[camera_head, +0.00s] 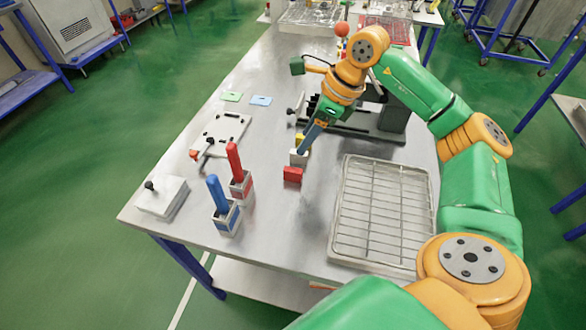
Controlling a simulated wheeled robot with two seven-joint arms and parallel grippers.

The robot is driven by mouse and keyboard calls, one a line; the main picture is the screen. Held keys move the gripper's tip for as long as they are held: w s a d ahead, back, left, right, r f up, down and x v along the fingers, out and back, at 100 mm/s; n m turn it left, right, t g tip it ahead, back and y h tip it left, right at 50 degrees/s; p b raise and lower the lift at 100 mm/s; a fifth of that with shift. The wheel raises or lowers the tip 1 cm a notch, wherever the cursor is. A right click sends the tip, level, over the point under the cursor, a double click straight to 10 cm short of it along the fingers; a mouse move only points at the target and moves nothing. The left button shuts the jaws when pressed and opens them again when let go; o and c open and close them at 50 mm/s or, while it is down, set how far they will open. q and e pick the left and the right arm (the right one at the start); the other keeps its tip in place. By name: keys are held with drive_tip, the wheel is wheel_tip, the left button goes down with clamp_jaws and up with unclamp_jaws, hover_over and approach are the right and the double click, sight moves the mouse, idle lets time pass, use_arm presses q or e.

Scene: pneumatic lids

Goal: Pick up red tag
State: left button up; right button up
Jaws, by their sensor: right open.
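A small red block-like piece (292,174), the only red piece lying loose near my gripper, sits on the metal table; I cannot tell for sure that it is the red tag. My right gripper (303,151) reaches down from the right, just behind and above the red piece, its fingers beside a small white block with a yellow piece (300,139). It is open and does not hold the red piece. The finger gap is too small to see clearly. A flat green tag (231,96) and a flat blue tag (261,100) lie farther back. My left gripper is not in view.
A red-handled holder (235,165) and a blue-handled holder (218,195) stand left of the red piece. A wire rack tray (383,210) lies to the right. A dark fixture (350,118) stands behind my gripper.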

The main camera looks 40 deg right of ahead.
drive_tip(key=b, duration=0.4)
hover_over(293, 169)
drive_tip(key=s+d, duration=0.2)
drive_tip(key=f, duration=0.6)
drive_tip(key=shift+w+d+f, duration=0.15)
drive_tip(key=shift+d, duration=0.05)
drive_tip(key=shift+w+a+f, duration=0.1)
drive_tip(key=shift+w+f, duration=0.05)
drive_tip(key=shift+f, duration=0.15)
drive_tip(key=f, duration=0.1)
drive_tip(key=a+f+p, duration=0.1)
drive_tip(key=f, duration=0.1)
drive_tip(key=w+a+f+p, duration=0.1)
drive_tip(key=shift+a+f, duration=0.25)
drive_tip(key=shift+f, duration=0.1)
drive_tip(key=shift+w+d+f, duration=0.1)
drive_tip(key=shift+w+f, duration=0.05)
drive_tip(key=shift+f, duration=0.05)
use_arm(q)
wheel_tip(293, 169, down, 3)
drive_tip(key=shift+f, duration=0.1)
use_arm(e)
clamp_jaws()
